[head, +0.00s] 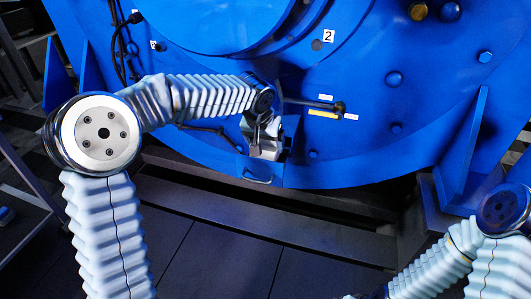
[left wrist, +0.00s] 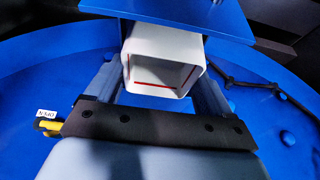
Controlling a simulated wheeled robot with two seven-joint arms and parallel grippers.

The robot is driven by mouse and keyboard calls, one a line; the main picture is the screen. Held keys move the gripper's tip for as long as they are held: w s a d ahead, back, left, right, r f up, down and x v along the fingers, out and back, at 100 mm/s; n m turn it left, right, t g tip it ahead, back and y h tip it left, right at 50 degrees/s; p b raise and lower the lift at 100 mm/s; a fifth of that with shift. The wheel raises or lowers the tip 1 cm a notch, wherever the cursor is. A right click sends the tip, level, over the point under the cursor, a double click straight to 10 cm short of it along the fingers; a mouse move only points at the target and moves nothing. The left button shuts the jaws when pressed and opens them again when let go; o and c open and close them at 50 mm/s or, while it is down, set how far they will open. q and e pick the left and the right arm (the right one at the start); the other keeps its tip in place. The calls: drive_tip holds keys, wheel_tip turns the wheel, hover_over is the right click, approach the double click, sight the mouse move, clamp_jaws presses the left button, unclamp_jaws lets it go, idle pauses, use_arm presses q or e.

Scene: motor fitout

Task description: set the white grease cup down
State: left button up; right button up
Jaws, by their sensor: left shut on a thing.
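The white grease cup (left wrist: 163,62) is a square, open white box with a red line inside, seen in the left wrist view. My left gripper (left wrist: 158,85) is shut on it, one finger along each side. In the head view my left gripper (head: 263,133) points down in front of the blue motor housing, with the pale cup (head: 264,151) at its fingers. The cup is just above or at a small blue ledge (head: 256,172); I cannot tell whether it touches. My right gripper is not visible; its arm runs off the bottom edge.
The big blue housing (head: 345,165) fills the back, with bolts and a "2" label. A yellow-marked rod (head: 323,114) sticks out right of my left gripper. A dark step (head: 290,224) runs below. A blue gusset (head: 468,150) stands at the right.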

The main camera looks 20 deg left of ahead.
use_arm(q)
wheel_tip(320, 180, down, 4)
drive_tip(key=shift+w+r+b, duration=0.1)
drive_tip(key=shift+w+b, duration=0.05)
drive_tip(key=shift+b, duration=0.4)
drive_tip(key=o, duration=1)
drive_tip(key=shift+r, duration=0.45)
drive_tip(key=p+v, duration=0.2)
drive_tip(key=v, duration=0.9)
drive_tip(key=shift+p, duration=0.35)
drive_tip(key=shift+r, duration=0.1)
